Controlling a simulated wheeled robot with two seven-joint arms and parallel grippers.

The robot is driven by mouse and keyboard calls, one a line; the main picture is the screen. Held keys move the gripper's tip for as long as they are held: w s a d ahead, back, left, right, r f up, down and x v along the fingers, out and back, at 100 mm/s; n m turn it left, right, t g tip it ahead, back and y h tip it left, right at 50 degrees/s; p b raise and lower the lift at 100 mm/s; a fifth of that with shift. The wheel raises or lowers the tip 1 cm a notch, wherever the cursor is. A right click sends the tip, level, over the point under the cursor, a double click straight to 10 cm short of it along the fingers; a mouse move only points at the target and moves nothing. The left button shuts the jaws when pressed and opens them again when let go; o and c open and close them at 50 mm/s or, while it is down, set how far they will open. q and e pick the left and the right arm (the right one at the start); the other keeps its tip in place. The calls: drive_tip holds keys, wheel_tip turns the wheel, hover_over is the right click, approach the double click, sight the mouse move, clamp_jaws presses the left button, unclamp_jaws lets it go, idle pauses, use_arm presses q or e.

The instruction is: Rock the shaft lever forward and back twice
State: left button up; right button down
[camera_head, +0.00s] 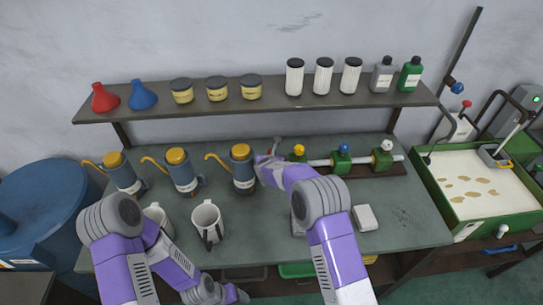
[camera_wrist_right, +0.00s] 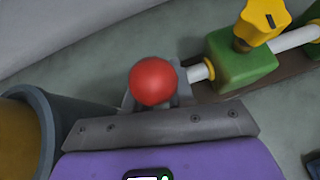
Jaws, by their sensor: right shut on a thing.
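A blue oil can (camera_head: 242,170) with a yellow cap stands close left of my right gripper, with two more further left. White mugs (camera_head: 207,222) stand in front. A shelf (camera_head: 270,108) with jars and bottles runs above.

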idle(0.3)
drive_tip(key=c, duration=1.1)
unclamp_jaws()
drive_tip(key=shift+o, duration=0.2)
drive_tip(key=b+v, duration=0.1)
drive_tip(key=v, duration=0.6)
drive_tip(key=shift+s+r+b, duration=0.2)
drive_tip(key=shift+s+b, duration=0.05)
drive_tip(key=shift+b, duration=0.05)
